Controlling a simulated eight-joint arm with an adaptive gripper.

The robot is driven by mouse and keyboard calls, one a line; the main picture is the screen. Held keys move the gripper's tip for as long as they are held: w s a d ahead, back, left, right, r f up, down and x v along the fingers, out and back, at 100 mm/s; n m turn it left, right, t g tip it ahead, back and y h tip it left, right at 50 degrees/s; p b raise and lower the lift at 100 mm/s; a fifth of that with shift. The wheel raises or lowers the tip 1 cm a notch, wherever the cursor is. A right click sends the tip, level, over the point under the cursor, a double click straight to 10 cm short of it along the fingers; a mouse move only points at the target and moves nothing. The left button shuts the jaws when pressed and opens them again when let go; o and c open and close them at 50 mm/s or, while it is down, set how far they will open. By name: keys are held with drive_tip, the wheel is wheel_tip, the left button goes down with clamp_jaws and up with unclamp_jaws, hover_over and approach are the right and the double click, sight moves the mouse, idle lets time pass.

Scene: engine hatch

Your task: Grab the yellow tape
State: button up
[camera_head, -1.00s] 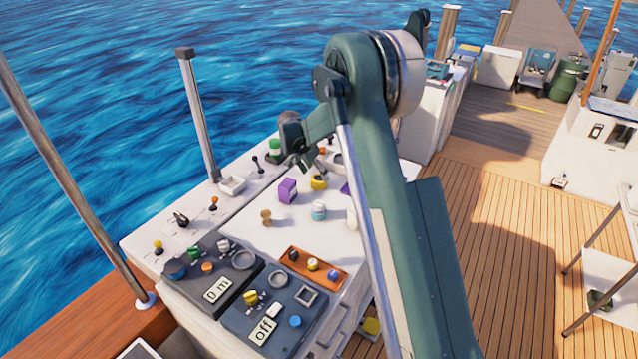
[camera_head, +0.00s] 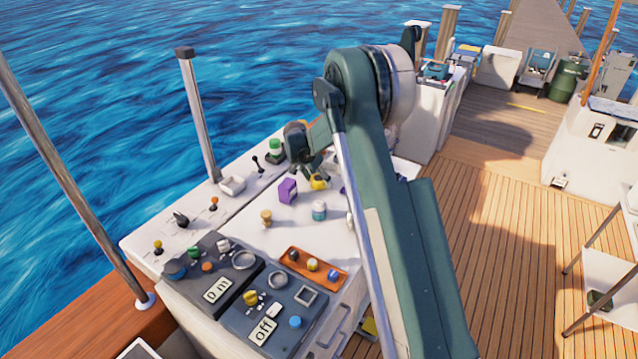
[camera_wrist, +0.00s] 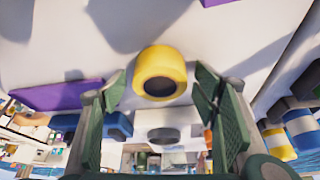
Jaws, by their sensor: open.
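The yellow tape (camera_wrist: 160,68) is a short roll with a dark round centre, on the white top. In the wrist view it lies ahead of my gripper (camera_wrist: 162,100), near the middle of the gap between the two green fingers. The fingers are spread and no contact with the tape shows. In the head view the yellow tape (camera_head: 318,182) is close below my gripper (camera_head: 312,170), just right of a purple box. The fingertips are small there and partly merge with the things behind them.
A purple box (camera_head: 288,190) stands left of the tape. A white and teal jar (camera_head: 319,210) and a tan knob-like piece (camera_head: 266,217) stand nearer. An orange tray (camera_head: 322,275) and dark control panels (camera_head: 270,318) lie at the front. Bare white top (camera_head: 285,237) lies between.

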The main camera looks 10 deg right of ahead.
sight(319, 178)
drive_tip(key=c, duration=1)
drive_tip(key=shift+r, duration=0.1)
drive_tip(key=shift+r, duration=4.95)
